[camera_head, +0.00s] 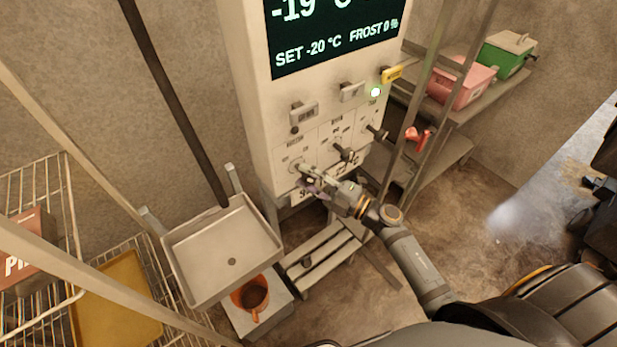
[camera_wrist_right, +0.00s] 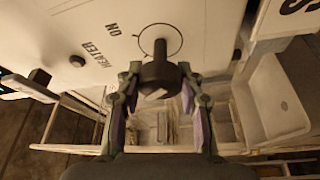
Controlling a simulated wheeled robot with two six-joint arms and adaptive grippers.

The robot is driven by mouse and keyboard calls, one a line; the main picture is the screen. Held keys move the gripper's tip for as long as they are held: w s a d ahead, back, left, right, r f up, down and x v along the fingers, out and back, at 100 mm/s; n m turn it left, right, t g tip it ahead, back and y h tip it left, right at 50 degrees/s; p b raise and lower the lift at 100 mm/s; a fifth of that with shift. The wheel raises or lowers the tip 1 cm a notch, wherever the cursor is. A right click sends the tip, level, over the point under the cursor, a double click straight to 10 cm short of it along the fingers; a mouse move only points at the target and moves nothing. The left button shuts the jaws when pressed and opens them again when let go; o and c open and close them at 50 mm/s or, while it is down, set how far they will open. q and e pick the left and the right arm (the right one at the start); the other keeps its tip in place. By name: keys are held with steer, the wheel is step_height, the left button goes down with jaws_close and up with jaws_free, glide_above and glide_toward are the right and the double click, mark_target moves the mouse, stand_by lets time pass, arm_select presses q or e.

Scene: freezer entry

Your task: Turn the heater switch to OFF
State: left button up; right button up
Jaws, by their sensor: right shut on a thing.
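The heater switch (camera_wrist_right: 160,72) is a dark rotary knob on the pale control panel (camera_wrist_right: 205,25). The words HEATER and ON are printed beside it in the right wrist view. In the head view it is at the panel's lower left, mostly hidden by my right gripper (camera_head: 312,182). In the wrist view the fingers of my right gripper (camera_wrist_right: 160,80) stand on both sides of the knob, shut on it. I cannot tell clearly which position the knob points to. My left gripper is in neither view.
The panel's display (camera_head: 335,40) reads SET -20 °C and FROST 0 %. Other knobs (camera_head: 343,153) sit to the right. A sink (camera_head: 222,250) and wire racks stand left. A shelf at right holds a pink box (camera_head: 460,84) and a green box (camera_head: 505,55).

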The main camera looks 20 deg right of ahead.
steer(key=o, duration=1.2)
steer(key=shift+s, duration=0.1)
steer(key=v, duration=1.2)
